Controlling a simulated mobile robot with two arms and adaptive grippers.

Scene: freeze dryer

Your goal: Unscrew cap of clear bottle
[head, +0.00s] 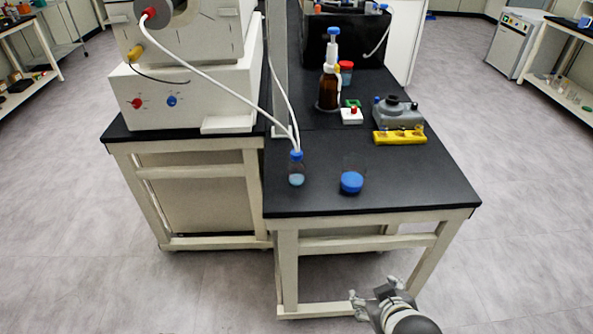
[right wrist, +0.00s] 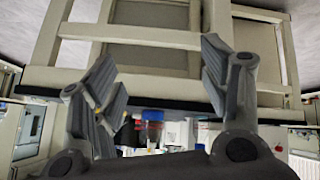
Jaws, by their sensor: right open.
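A clear vessel with a solid blue part (head: 351,182) stands on the near right of the black bench, apart from other things. Its blue part is at the bench and its see-through body is above; I cannot tell whether the blue is a cap or contents. It also shows in the right wrist view (right wrist: 152,115), which is upside down. A small clear bottle (head: 296,178) with a blue cap and white tubing stands to its left. My right gripper (head: 373,292) is open and empty, in front of and below the bench edge; its fingers show in the wrist view (right wrist: 160,62). My left gripper is out of view.
The black bench top (head: 410,185) is clear around the vessel. Behind are a yellow rack (head: 399,136), a grey device (head: 400,113) and a brown dispenser bottle (head: 328,90). A white machine (head: 190,95) stands at left. The bench frame (head: 290,270) is close to my right gripper.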

